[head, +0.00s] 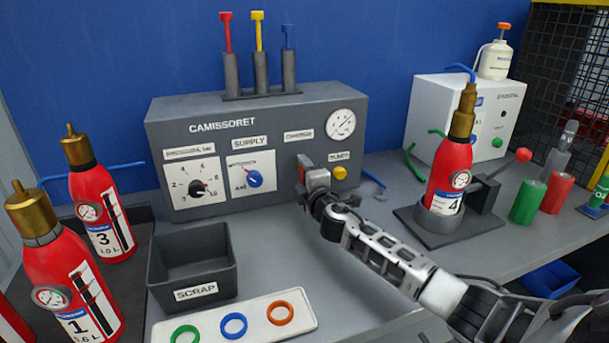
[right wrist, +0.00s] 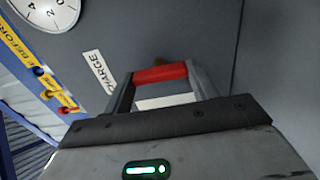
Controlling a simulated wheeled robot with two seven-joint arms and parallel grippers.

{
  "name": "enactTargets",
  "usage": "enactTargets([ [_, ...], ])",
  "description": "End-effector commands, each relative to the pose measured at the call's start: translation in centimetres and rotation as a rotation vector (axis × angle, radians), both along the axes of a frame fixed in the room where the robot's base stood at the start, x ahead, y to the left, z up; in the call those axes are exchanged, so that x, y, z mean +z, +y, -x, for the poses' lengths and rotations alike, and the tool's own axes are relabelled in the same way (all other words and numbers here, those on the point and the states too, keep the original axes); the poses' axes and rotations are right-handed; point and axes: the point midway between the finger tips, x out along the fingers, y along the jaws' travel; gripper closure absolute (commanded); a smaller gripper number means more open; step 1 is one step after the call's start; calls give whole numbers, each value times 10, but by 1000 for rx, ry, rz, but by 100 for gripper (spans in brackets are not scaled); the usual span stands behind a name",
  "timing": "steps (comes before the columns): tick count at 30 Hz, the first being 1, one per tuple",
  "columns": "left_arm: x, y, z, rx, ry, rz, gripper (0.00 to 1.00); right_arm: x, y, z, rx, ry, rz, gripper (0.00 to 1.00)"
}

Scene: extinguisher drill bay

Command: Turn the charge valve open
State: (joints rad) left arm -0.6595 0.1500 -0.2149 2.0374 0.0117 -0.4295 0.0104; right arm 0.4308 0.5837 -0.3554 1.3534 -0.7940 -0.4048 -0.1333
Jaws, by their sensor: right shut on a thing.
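The grey CAMISSORET panel (head: 225,128) stands at the back of the bench. Its charge valve has a red handle, which shows in the right wrist view (right wrist: 160,74) between my fingers, beside the CHARGE label (right wrist: 98,72). My right gripper (head: 308,176) is at the panel front, below the CHARGE label (head: 298,134), shut on the red handle. In the head view the gripper hides most of the valve, and I cannot tell how far it is turned. My left gripper is not in view.
A pressure dial (head: 341,124), a yellow button (head: 340,172) and a blue supply knob (head: 253,179) are on the panel near my gripper. Extinguisher 4 (head: 447,175) stands on a holder to the right. A scrap bin (head: 193,264) and a ring tray (head: 305,324) lie in front.

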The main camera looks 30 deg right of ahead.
Motion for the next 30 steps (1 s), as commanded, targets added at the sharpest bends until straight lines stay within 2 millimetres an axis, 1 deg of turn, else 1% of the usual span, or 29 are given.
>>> enactTargets([
  [11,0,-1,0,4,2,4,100,-1,1,0,2,2,10,65],
  [12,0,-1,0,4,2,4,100,-1,1,0,2,2,10,34],
  [13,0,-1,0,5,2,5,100,-1,1,0,2,2,10,25],
  [14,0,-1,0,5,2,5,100,-1,1,0,2,2,9,20],
  [24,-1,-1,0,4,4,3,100,-1,1,3,1,2,7,20],
  [26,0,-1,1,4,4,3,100,0,2,7,1,2,7,20],
  [29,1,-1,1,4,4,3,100,-1,5,21,3,3,7,20],
  [30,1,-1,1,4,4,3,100,-1,7,28,4,4,6,20],
])
